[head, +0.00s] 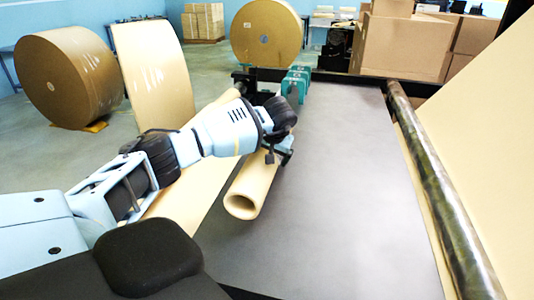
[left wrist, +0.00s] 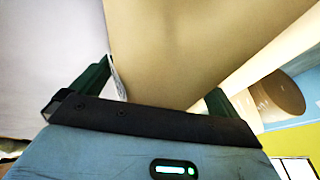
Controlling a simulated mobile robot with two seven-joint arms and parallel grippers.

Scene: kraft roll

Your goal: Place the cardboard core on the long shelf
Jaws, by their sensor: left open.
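The cardboard core (head: 252,188) is a tan hollow tube lying on the left edge of the long grey shelf (head: 340,220) in the head view. Its open round end faces me; its far part is hidden behind my arm. My left gripper (head: 279,152) is at the core's far part. In the left wrist view the core (left wrist: 190,50) fills the upper middle, between the two dark green fingers of the open left gripper (left wrist: 158,90). Whether the fingers touch it I cannot tell. My right gripper is not in view.
A dark metal bar (head: 440,190) runs along the shelf's right side. Teal clamps (head: 296,82) stand at its far left end. Large kraft rolls (head: 68,78) and (head: 266,33) stand behind. Cardboard boxes (head: 405,45) are at the back right. The shelf's middle is clear.

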